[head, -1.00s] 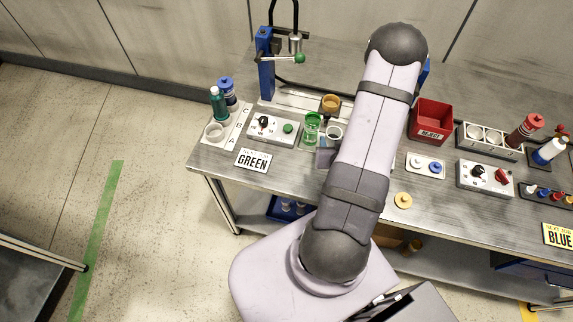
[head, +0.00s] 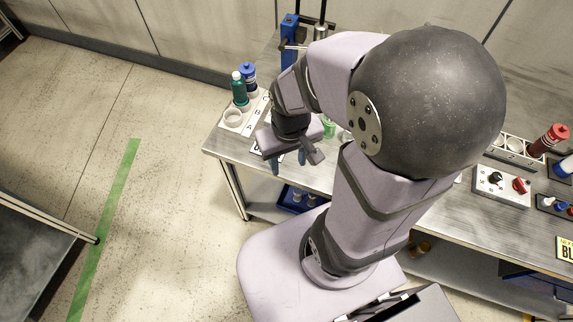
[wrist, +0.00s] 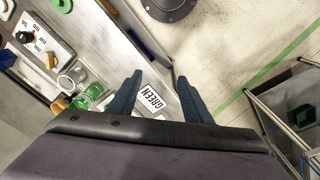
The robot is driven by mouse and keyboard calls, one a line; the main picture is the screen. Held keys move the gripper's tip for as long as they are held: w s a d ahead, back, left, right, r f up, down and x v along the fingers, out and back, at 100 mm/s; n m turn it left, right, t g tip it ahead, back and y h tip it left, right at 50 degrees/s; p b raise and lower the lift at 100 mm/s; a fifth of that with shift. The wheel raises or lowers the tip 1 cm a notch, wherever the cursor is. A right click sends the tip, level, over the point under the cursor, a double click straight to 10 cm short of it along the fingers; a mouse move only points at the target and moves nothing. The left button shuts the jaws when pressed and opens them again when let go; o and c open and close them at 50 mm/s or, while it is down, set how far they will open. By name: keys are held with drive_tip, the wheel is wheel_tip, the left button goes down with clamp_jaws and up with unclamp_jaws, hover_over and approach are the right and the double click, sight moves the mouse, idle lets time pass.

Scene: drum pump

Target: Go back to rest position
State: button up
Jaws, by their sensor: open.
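My gripper (head: 288,162) hangs over the front left edge of the workbench (head: 222,146) in the head view, its fingers pointing down. In the wrist view my gripper (wrist: 158,88) shows two dark blue fingers spread apart with nothing between them. Below and partly behind the fingers lies the white GREEN card (wrist: 151,98) on the bench. My raised arm hides the middle of the bench in the head view.
A green-filled glass (wrist: 92,92) and an empty clear one (wrist: 66,84) stand near the gripper. Teal (head: 239,88) and blue (head: 248,72) bottles stand at the left end. A control box (head: 501,186) is at right.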

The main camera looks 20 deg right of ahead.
drive_tip(key=shift+s+a+r+g, duration=0.3)
drive_tip(key=shift+s+a+r, duration=0.35)
drive_tip(key=shift+s, duration=0.25)
wheel_tip(320, 180, down, 5)
drive_tip(key=b, duration=0.4)
drive_tip(key=shift+b, duration=0.4)
